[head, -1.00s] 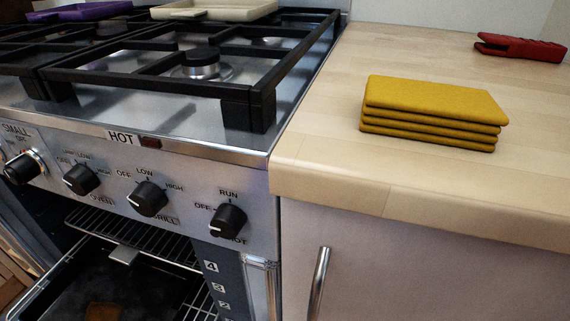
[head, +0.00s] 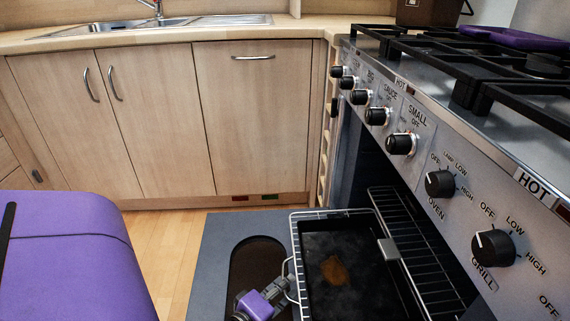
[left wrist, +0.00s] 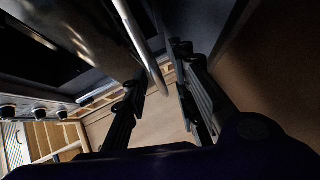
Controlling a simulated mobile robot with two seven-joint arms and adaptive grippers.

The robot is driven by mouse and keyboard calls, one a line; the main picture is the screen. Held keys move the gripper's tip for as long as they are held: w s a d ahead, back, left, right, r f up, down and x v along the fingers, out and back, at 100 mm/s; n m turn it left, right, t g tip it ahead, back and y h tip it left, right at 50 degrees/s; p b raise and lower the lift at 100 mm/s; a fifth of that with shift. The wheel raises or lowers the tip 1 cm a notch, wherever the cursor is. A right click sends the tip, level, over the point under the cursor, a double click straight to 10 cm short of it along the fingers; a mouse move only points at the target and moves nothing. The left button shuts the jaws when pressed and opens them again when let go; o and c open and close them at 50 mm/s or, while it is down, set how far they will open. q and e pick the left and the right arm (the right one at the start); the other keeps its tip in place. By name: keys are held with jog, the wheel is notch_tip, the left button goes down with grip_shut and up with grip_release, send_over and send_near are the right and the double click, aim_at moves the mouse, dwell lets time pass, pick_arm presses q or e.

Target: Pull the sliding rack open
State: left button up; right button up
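The sliding rack (head: 308,213) is a wire rack in the oven bay, carrying a dark roasting tray (head: 350,245) with a brown stain. In the head view it extends over the lowered oven door (head: 222,262). My left gripper (head: 281,287) is at the rack's front, beside a curved metal handle (head: 289,280); its fingertips are small and partly hidden there. In the left wrist view my left gripper (left wrist: 158,95) has its fingers apart, with a shiny metal bar (left wrist: 143,45) running between them. Contact is unclear. My right gripper is in neither current view.
The cooker's knob panel (head: 420,170) rises above the rack on the right. Wooden cabinets (head: 155,125) stand at the back. Wooden floor (head: 160,250) is clear left of the door. A second wire shelf (head: 415,250) shows inside the oven.

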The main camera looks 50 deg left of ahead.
pick_arm(q)
jog(key=v, duration=1.2)
dwell(0.3)
